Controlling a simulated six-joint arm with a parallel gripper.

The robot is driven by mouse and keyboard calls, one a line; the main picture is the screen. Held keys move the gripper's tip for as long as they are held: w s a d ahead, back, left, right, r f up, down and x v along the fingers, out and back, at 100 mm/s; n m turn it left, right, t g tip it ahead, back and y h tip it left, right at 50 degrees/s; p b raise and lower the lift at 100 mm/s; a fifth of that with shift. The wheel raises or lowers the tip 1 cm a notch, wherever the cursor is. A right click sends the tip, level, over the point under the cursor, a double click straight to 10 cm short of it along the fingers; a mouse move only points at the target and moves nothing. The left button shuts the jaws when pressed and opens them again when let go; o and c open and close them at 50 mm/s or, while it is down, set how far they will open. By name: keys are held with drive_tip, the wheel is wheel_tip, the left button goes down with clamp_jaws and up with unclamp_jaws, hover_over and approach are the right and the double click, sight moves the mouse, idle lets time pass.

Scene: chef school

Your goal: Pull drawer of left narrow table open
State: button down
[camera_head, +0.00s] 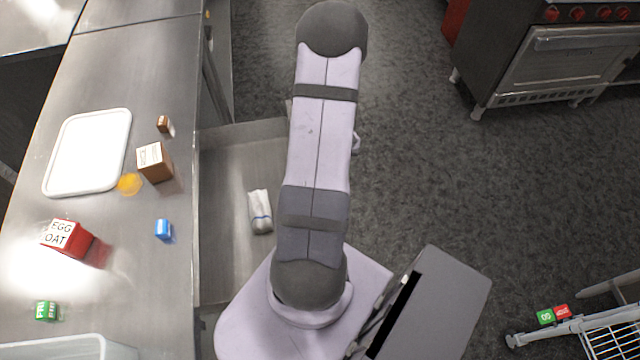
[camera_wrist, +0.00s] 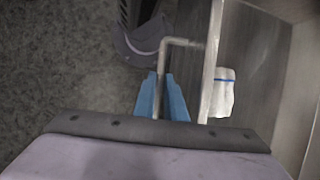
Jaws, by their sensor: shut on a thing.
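The steel drawer (camera_head: 225,160) stands open from the left narrow table (camera_head: 165,85), showing its inside in the head view. In the wrist view, the drawer's front edge (camera_wrist: 213,60) runs upright in the picture, with a bar handle (camera_wrist: 177,41) on its left side. My gripper (camera_wrist: 162,92) has blue fingers on both sides of the handle and is shut on it. A white bundle with a blue band (camera_head: 260,211) lies in the drawer; it also shows in the wrist view (camera_wrist: 223,92). My arm hides the gripper and drawer front in the head view.
On the tabletop are a white tray (camera_head: 88,150), a brown box (camera_head: 154,162), a red box (camera_head: 66,238), a blue block (camera_head: 163,229) and several small items. An oven (camera_head: 565,65) stands at the back right. The floor right of my arm is mostly clear.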

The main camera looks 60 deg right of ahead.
drive_tip(key=shift+w+d+r, duration=0.1)
drive_tip(key=shift+d, duration=0.05)
drive_tip(key=c, duration=1.8)
unclamp_jaws()
drive_tip(key=shift+b+v, duration=0.85)
drive_tip(key=shift+v, duration=2.75)
drive_tip(key=w+a+r+n+h, duration=0.2)
drive_tip(key=w+a, duration=0.2)
drive_tip(key=a, duration=0.3)
drive_tip(key=w+a+r+n+h, duration=0.15)
drive_tip(key=w+a, duration=0.25)
drive_tip(key=a, duration=0.4)
drive_tip(key=a+n, duration=0.1)
drive_tip(key=a, duration=0.3)
drive_tip(key=s+a+n+t, duration=0.1)
drive_tip(key=a+n, duration=0.1)
drive_tip(key=a, duration=0.3)
drive_tip(key=s+a+r+n+h, duration=0.1)
drive_tip(key=a+n, duration=0.1)
drive_tip(key=a, duration=0.3)
drive_tip(key=shift+a+t, duration=0.1)
drive_tip(key=shift+t, duration=0.3)
